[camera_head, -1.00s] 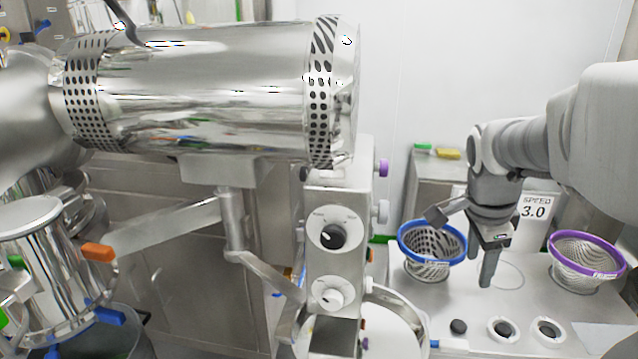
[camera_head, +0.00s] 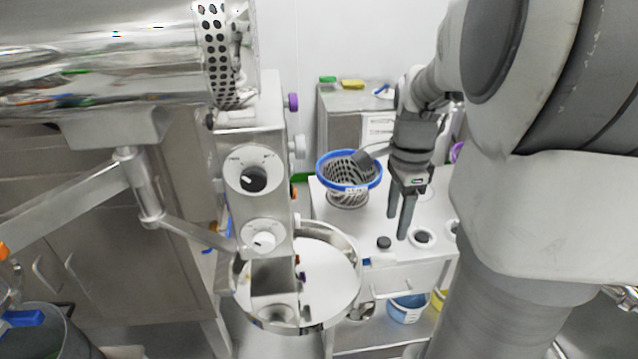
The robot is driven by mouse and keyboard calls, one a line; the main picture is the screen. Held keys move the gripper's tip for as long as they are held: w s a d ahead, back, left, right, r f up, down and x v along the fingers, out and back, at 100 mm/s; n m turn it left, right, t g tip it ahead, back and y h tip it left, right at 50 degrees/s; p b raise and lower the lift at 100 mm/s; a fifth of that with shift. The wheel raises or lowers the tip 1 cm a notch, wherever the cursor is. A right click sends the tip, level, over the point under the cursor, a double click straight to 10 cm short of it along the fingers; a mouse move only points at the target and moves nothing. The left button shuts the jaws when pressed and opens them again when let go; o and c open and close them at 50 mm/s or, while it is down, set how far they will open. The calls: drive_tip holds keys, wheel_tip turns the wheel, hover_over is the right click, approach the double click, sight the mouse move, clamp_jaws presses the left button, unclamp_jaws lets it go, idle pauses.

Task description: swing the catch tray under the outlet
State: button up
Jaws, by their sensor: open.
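A round, shallow steel tray (camera_head: 335,280) with a pale inside and a raised rim, seemingly the catch tray, shows in the head view at lower middle. A square steel spout (camera_head: 275,280), seemingly the outlet, overlaps the tray's left part in the picture; their height gap cannot be told. The spout is below a steel housing with two dials (camera_head: 253,179). My gripper (camera_head: 398,225) is open and empty, fingers pointing down, to the right of the tray and apart from it. The tray's left edge and its mount are partly hidden.
A blue-rimmed perforated basket (camera_head: 349,178) stands on the white cart (camera_head: 322,205) just left of my gripper. A large steel drum (camera_head: 100,60) and its bracket arm fill the left. My own arm blocks the right side. Blue and yellow bins (camera_head: 407,310) are below the cart top.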

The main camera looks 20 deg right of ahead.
sight(389, 256)
wheel_tip(389, 256, down, 10)
drive_tip(key=shift+r+b, duration=0.15)
drive_tip(key=shift+b, duration=0.35)
drive_tip(key=shift+c, duration=0.3)
clamp_jaws()
idle(0.9)
